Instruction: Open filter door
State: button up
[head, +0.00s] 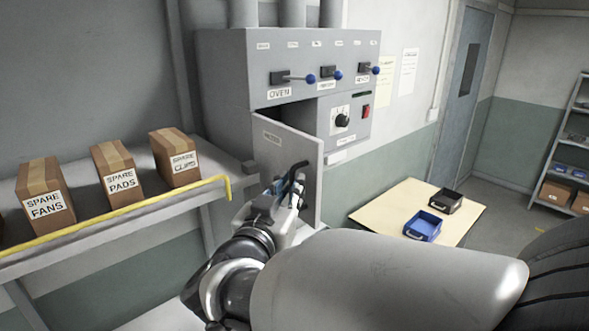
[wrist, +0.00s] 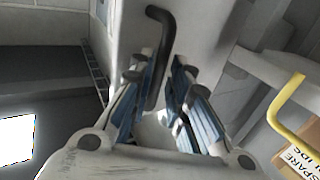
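The filter door (head: 307,185) is a grey panel on the front of the grey cabinet, standing ajar, with a dark gap above its top edge. Its black bar handle (wrist: 161,17) shows in the wrist view, and in the head view (head: 296,168) it is partly hidden by my gripper. My gripper (head: 285,188) is at the door. In the wrist view its blue-padded fingers (wrist: 167,88) are apart, with the lower end of the handle between them, nearer the left finger. I cannot tell whether they touch it.
Levers with blue knobs (head: 310,78) and a dial panel (head: 343,121) sit above and right of the door. A shelf with a yellow rail (head: 130,205) holds several spare-part boxes (head: 119,171) at the left. A low table (head: 385,205) with two bins stands at the right.

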jog(key=v, duration=1.1)
jog(key=shift+s, duration=0.3)
jog(key=w+a+f+n+y+b, duration=0.1)
jog(key=w+f+n+y+b, duration=0.1)
jog(key=w+f+y+b, duration=0.35)
jog(key=s+d+f+n+g+y+b, duration=0.25)
jog(key=s+f+g+y+b, duration=0.2)
jog(key=f+b, duration=0.4)
jog(key=s+d+f+g+h+b, duration=0.2)
jog(key=s+d+f+g+b, duration=0.1)
jog(key=s+d+f, duration=0.5)
jog(key=s+d+f+m+g+h+b, duration=0.1)
jog(key=s+d+f+g+b, duration=0.3)
jog(key=s+d+f, duration=0.5)
notch_tip(320, 180, down, 4)
jog(key=shift+s+f+g+h, duration=0.2)
jog(key=shift+s+g+h, duration=0.35)
jog(key=shift+s+h, duration=0.35)
